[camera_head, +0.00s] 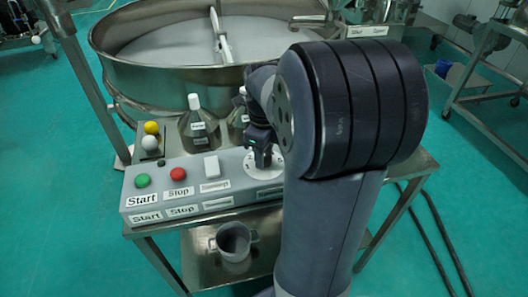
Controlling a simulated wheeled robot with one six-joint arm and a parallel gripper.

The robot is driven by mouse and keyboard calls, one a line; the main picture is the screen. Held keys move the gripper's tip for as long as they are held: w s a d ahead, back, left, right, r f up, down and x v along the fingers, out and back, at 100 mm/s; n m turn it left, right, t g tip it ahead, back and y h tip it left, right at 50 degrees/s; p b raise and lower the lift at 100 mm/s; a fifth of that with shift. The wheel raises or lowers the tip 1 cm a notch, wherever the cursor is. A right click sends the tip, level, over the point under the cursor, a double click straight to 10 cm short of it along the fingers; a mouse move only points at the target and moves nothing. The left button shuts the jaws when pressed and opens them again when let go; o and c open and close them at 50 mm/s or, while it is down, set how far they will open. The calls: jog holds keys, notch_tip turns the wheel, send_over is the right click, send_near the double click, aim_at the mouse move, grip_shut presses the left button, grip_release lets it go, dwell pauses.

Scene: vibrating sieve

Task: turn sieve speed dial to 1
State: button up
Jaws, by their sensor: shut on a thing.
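The control box (165,206) is a grey panel on a metal table, with a green Start button (142,181), a red Stop button (177,174) and a white switch (211,166). The speed dial sits on a round white plate (235,184) at the box's right part. My gripper (265,166) points down over this plate and is shut on the dial. The dial knob is hidden by the fingers and its setting cannot be read. My arm covers the right end of the box.
A large round steel sieve (160,85) stands behind the table. Bottles (196,135) and a yellow ball (151,128) and white ball (149,143) are behind the box. A metal cup (234,240) is on the lower shelf. Green floor (60,230) lies clear at left.

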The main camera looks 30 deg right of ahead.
jog(key=n+p, duration=0.1)
jog(key=n, duration=0.3)
jog(key=n+p, duration=0.1)
jog(key=n, duration=0.3)
jog(key=shift+n, duration=0.3)
jog(key=n, duration=0.4)
jog(key=shift+n, duration=0.3)
jog(key=shift+n+p, duration=0.45)
jog(key=shift+n, duration=1.35)
jog(key=o, duration=1)
notch_tip(320, 180, up, 11)
